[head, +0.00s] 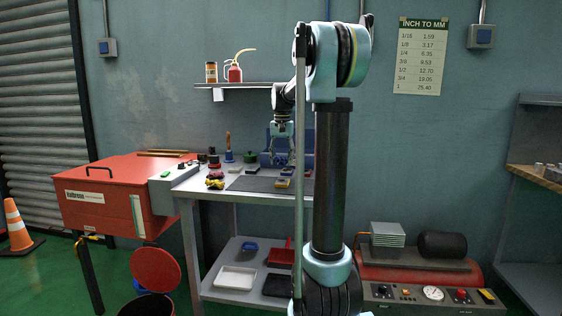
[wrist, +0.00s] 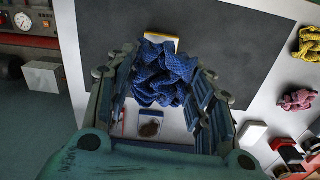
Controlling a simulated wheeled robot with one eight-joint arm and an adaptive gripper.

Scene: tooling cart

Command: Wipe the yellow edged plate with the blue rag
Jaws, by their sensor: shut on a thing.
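My gripper (wrist: 166,72) is shut on the blue rag (wrist: 163,75), which is bunched between its fingers in the wrist view. In the head view my gripper (head: 282,157) is over the right part of the cart top. The yellow edged plate (wrist: 163,40) shows partly past the far side of the rag; the rag hides the rest. In the head view the yellow edged plate (head: 282,183) lies on the dark mat. I cannot tell whether the rag touches it. A blue edged plate (wrist: 151,128) with a brown stain shows between the fingers.
The dark mat (wrist: 235,55) lies on the white cart top. A yellow rag (wrist: 309,44) and a pink rag (wrist: 298,100) lie to the right. A red edged plate (wrist: 118,128) is partly hidden. Small containers stand behind the rags, and a blue bin (head: 306,141) stands at the back.

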